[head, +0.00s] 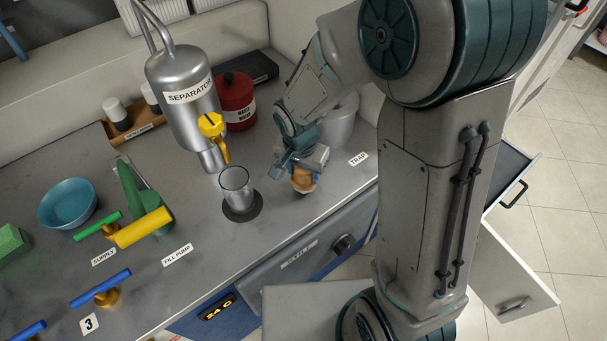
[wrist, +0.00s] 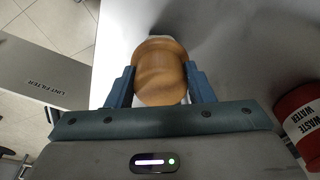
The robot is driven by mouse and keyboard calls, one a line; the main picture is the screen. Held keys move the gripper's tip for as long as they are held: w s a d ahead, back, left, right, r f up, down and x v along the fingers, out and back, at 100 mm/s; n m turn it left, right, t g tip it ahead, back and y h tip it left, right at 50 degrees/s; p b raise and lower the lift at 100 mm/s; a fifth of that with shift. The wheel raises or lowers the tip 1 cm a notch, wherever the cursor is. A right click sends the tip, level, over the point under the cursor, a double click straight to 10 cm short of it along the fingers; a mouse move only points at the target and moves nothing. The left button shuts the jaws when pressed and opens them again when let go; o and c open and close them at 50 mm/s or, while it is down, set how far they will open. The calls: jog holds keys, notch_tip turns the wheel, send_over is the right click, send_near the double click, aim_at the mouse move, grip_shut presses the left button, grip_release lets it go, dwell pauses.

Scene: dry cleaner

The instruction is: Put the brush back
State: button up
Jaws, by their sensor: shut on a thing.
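The brush shows a round, tan wooden handle (wrist: 160,72) in the wrist view, with a pale part just visible beyond and below it. My gripper (wrist: 160,85) is shut on it, one blue finger on each side of the wood. In the head view the brush (head: 304,179) shows below my gripper (head: 305,165), near the front edge of the counter, right of a clear glass. I cannot tell whether its lower end touches the counter.
The glass (head: 235,186) stands on a dark round mat under the separator (head: 183,90). A red waste water can (head: 235,100) and a grey pot (head: 338,122) stand behind. A "TRAP" label (head: 358,159) lies to the right. Coloured valve handles and a teal bowl (head: 68,203) are at left.

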jog(key=shift+f, duration=1)
jog(key=shift+f, duration=0.2)
jog(key=o, duration=0.9)
jog(key=shift+o, duration=0.2)
